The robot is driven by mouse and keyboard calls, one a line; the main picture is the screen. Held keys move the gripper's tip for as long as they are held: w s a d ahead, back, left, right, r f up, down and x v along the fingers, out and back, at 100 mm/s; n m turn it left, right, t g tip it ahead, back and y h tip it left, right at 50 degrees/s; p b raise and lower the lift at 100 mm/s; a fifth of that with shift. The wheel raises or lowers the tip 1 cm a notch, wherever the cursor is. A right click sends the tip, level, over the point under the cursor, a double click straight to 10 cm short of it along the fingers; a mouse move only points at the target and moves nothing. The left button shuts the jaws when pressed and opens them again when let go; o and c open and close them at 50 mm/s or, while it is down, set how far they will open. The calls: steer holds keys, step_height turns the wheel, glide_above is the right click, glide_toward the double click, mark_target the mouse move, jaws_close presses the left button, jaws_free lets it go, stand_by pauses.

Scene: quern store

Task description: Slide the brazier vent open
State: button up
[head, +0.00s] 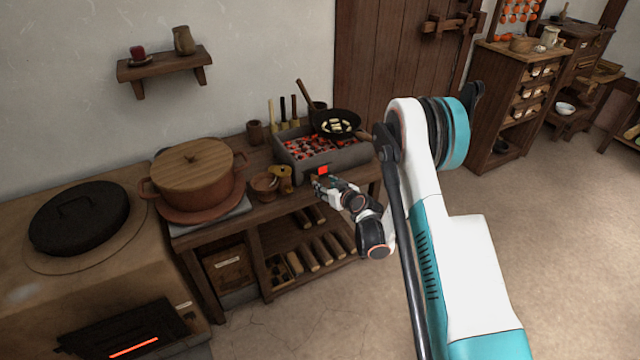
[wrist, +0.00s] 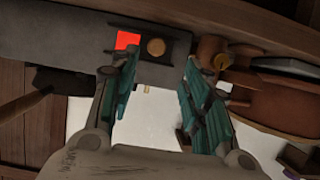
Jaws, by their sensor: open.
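The grey stone brazier (head: 322,152), with glowing coals on top, stands on the wooden bench. Its front vent shows a glowing red opening (head: 323,170); in the wrist view the red opening (wrist: 127,40) sits beside a dark slide plate (wrist: 178,47) with a round wooden knob (wrist: 156,47). My gripper (head: 316,182) is at the brazier's front, and in the wrist view my gripper (wrist: 161,62) is open and empty. The knob lies between the lines of the two fingers, just beyond their tips; contact cannot be told. The head view hides the knob behind my gripper.
A black pan (head: 336,122) rests on the brazier, its handle toward my arm. A large lidded pot (head: 196,182) stands left on the bench. Wooden bowls (head: 265,182) and a small brass-coloured vessel (head: 285,180) are close left of my gripper. The floor (head: 560,230) at right is clear.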

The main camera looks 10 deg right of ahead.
steer(key=shift+v, duration=1.45)
steer(key=s+r+g, duration=0.1)
steer(key=s+r, duration=0.4)
steer(key=r, duration=0.3)
steer(key=s+a+r+m+g+h, duration=0.1)
steer(key=s+r, duration=0.4)
steer(key=r, duration=0.4)
steer(key=s+r+g, duration=0.1)
steer(key=s+r, duration=0.4)
steer(key=r, duration=0.3)
steer(key=s+d+r+m+g+h, duration=0.1)
steer(key=s, duration=1.3)
steer(key=s+d+r+m+g+h, duration=0.1)
steer(key=s+d+r+h, duration=0.1)
steer(key=s, duration=1.2)
steer(key=shift+s+m+g, duration=0.3)
steer(key=shift+g, duration=0.1)
